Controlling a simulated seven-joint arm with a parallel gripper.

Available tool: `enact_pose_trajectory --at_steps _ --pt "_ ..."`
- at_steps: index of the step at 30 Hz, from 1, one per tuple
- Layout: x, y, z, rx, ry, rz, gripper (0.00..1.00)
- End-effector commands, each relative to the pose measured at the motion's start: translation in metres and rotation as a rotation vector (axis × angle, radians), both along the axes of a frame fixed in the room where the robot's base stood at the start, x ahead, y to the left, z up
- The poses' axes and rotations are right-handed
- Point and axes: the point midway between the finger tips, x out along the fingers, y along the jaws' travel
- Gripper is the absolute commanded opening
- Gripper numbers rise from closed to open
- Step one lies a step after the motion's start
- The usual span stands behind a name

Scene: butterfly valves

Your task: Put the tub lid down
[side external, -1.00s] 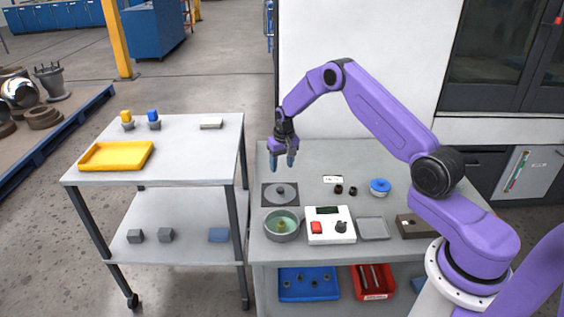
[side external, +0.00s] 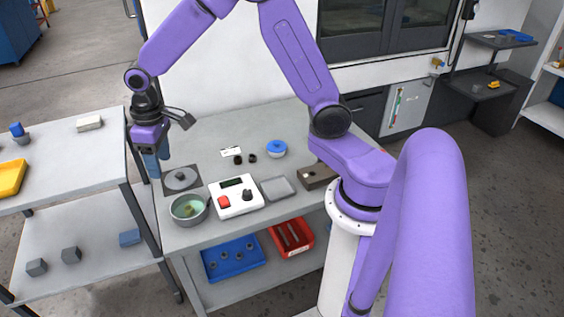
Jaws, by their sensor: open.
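The tub lid (side external: 181,178), a round grey disc with a small dark knob, lies flat on a dark square mat (side external: 171,190) at the left of the bench. The round grey tub (side external: 188,209) stands just in front of it, uncovered, with greenish contents and a small brownish thing inside. My gripper (side external: 158,167) points down with its bluish fingers open and empty. It appears just left of the lid in the picture and apart from it; its exact height is unclear.
A white control box (side external: 235,196) with a red button stands right of the tub, beside a shallow grey tray (side external: 278,188). A blue-topped round container (side external: 277,149) and small black parts (side external: 245,159) sit behind. A cart (side external: 75,150) stands close at left.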

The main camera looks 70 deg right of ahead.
Motion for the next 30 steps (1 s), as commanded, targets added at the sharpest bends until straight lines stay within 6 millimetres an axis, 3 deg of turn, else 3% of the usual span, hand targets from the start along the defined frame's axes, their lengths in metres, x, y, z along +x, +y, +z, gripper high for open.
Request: enact_pose_trajectory --at_steps 1,7,15,21,30 --pt "-0.024 0.009 0.011 0.0 0.0 0.061 0.56" --pt "-0.116 0.022 0.037 -0.006 0.013 0.286 0.56" --pt "-0.23 0.001 0.051 -0.017 0.028 0.579 0.56" --pt "-0.276 -0.021 0.05 -0.024 0.036 0.716 0.56" --pt "-0.288 -0.028 0.048 -0.028 0.04 0.753 0.56"
